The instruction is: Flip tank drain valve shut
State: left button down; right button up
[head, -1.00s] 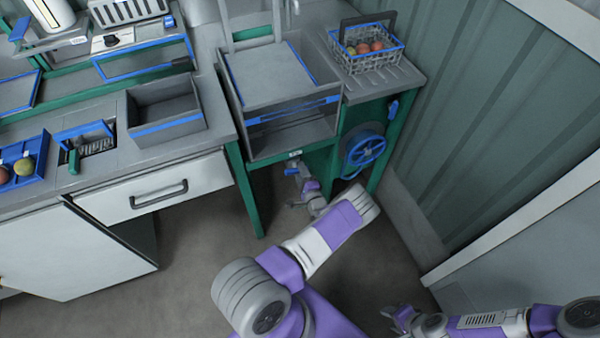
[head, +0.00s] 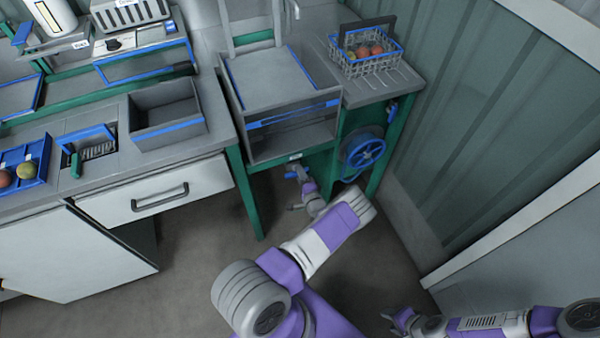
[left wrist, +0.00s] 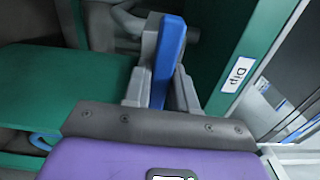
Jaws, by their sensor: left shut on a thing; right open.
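The drain valve's blue lever (head: 291,175) shows below the front of the grey tank (head: 252,140), small and partly hidden by my left gripper. In the left wrist view the lever (left wrist: 168,58) stands upright between the two grey fingers. My left gripper (left wrist: 160,88) is shut on it. In the head view my left gripper (head: 300,180) is under the tank. The grey valve body and pipe (left wrist: 135,22) show behind the lever. My right gripper (head: 392,322) is open and empty, low at the right, far from the valve.
A green leg (head: 248,195) stands left of the valve, and a blue hose reel (head: 364,152) is close on its right. A drawer cabinet (head: 150,195) is further left. A wire basket of tomatoes (head: 366,62) stands on the counter. The floor in front is clear.

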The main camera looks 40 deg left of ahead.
pick_arm(q)
jog(key=shift+n, duration=0.3)
jog(key=c, duration=1)
grip_release()
jog(key=shift+d, duration=0.15)
jog(key=p+v, duration=0.2)
jog(key=v, duration=0.5)
jog(key=shift+s+d, duration=0.15)
